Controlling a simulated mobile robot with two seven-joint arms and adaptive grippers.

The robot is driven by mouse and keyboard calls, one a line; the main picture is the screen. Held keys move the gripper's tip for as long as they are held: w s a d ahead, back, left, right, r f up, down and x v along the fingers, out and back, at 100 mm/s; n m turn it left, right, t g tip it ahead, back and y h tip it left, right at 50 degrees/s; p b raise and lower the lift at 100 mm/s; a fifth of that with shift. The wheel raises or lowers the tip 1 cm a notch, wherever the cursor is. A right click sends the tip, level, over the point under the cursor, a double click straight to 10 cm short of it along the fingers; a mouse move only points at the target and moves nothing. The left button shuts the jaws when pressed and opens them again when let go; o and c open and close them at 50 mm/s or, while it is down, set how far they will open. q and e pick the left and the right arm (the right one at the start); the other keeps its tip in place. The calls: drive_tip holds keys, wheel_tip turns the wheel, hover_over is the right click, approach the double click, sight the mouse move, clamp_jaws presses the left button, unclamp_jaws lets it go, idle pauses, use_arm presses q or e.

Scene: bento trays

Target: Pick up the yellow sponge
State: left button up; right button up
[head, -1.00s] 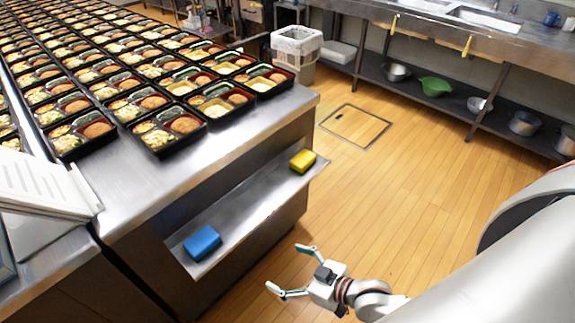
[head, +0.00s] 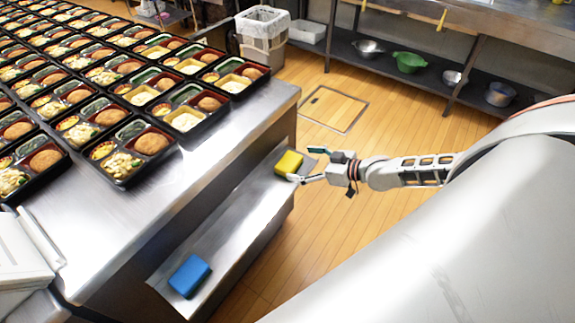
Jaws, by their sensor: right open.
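The yellow sponge (head: 288,162) lies on the far end of a metal side shelf (head: 226,228) below the counter top. It has a dark side facing my gripper. My right gripper (head: 304,164) is open and reaches in from the right, its fingertips close to the sponge's right side. One finger is above and the other near the shelf surface. I cannot tell whether a fingertip touches the sponge. My left gripper is not in view.
A blue sponge (head: 190,276) lies at the near end of the same shelf. The steel counter (head: 180,190) above it holds many bento trays (head: 128,165). A white bin (head: 262,30) stands beyond. The wooden floor to the right is clear.

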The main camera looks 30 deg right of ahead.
sight(290, 162)
drive_tip(key=shift+b+x, duration=0.55)
drive_tip(key=shift+x, duration=2.2)
drive_tip(key=shift+s+r, duration=0.1)
drive_tip(key=c, duration=1)
